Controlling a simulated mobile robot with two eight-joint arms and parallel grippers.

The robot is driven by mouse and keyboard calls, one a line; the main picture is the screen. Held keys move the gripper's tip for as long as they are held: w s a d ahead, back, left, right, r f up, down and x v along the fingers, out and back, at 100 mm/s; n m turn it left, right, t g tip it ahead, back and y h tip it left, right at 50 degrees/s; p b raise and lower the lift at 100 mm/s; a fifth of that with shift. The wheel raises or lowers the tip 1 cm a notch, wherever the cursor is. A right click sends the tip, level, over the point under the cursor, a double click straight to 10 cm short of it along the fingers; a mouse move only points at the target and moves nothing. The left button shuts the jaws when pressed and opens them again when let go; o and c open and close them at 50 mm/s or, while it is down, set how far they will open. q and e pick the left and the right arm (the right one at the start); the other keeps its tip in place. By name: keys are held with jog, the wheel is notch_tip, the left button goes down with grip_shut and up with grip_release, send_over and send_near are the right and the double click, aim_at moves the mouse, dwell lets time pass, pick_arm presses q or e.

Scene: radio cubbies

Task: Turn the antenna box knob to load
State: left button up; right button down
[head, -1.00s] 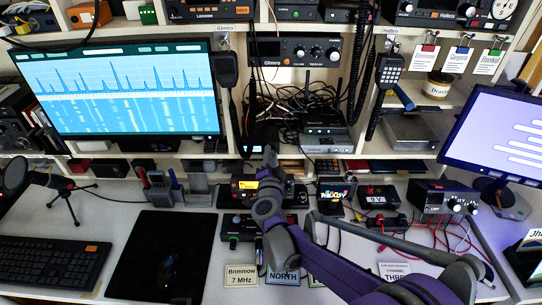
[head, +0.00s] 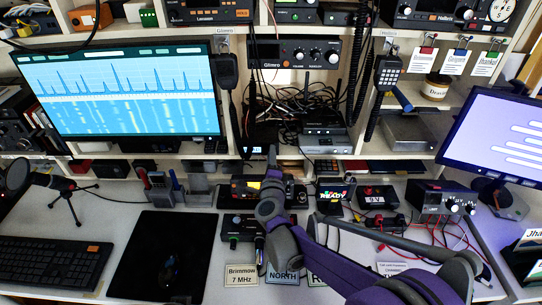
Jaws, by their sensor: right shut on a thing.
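A low dark box with a lit yellow display (head: 252,185) stands at the back of the desk, left of the "READY" screen. I take it for the antenna box, but I cannot read its label. My right gripper (head: 272,168) reaches over its front from the lower right and is shut on what looks like its knob. The knob and its pointer are hidden behind my gripper and wrist, so its setting cannot be read. My left gripper is not in view.
A smaller dark box (head: 236,229) stands just in front, left of my wrist. The READY screen (head: 333,194), a 9 V box (head: 377,197) and a power supply (head: 440,197) with red leads stand to the right. Label cards (head: 241,275) lie in front. The black mat (head: 155,245) is mostly clear.

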jog(key=shift+m, duration=0.6)
jog(key=c, duration=0.6)
grip_release()
jog(key=shift+c, duration=0.2)
jog(key=s, duration=1.1)
jog(key=shift+d+r, duration=0.15)
jog(key=shift+r, duration=0.05)
jog(key=shift+w, duration=0.1)
